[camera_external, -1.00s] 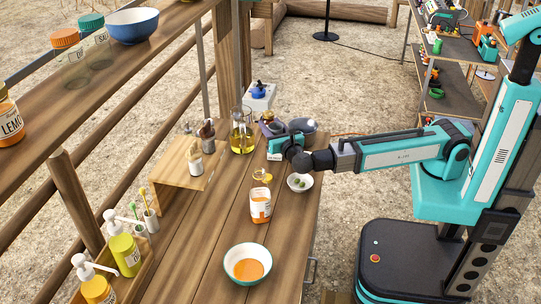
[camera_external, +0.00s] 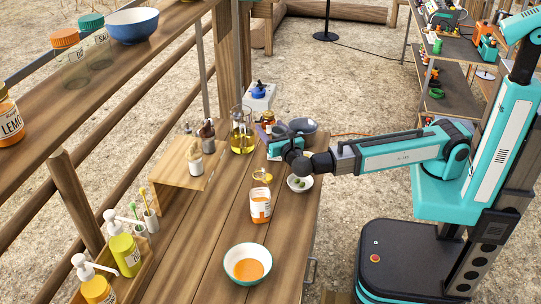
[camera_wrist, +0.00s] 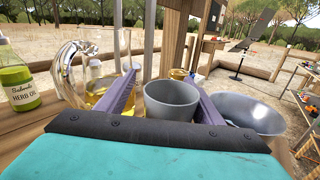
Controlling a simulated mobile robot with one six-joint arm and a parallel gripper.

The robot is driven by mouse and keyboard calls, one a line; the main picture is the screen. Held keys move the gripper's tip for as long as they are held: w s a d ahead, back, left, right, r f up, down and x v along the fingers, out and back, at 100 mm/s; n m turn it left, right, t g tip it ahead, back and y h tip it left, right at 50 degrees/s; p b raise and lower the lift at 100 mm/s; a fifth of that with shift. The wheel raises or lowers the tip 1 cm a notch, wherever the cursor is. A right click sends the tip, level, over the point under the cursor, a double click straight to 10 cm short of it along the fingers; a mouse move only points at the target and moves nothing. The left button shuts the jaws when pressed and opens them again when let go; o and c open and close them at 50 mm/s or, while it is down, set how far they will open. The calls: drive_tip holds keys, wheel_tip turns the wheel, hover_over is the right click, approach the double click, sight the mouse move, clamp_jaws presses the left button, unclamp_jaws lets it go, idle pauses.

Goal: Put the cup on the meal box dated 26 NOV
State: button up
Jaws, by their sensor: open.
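The grey cup (camera_wrist: 172,100) stands upright between the two purple fingers of my gripper (camera_wrist: 165,92) in the wrist view. The fingers are open on either side of it; I cannot tell whether either touches it. In the external view my gripper (camera_external: 284,140) is low over the far part of the wooden table and hides the cup. I cannot make out a meal box or a 26 NOV date in either view; a small pale patch beneath the gripper is too small to read.
A grey bowl (camera_wrist: 250,112) is right of the cup. A glass oil jug (camera_external: 242,138) is left of my gripper, and a herb oil bottle (camera_wrist: 17,75) is farther left. An olive bowl (camera_external: 300,183), a labelled bottle (camera_external: 261,207) and a soup bowl (camera_external: 247,264) are nearer.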

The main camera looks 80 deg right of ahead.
drive_tip(key=shift+r, duration=0.1)
drive_tip(key=shift+s+a, duration=0.1)
drive_tip(key=shift+a, duration=0.05)
drive_tip(key=v, duration=1.1)
drive_tip(key=shift+s+a+b, duration=0.2)
drive_tip(key=shift+a+b, duration=0.05)
drive_tip(key=shift+b, duration=0.15)
idle(0.3)
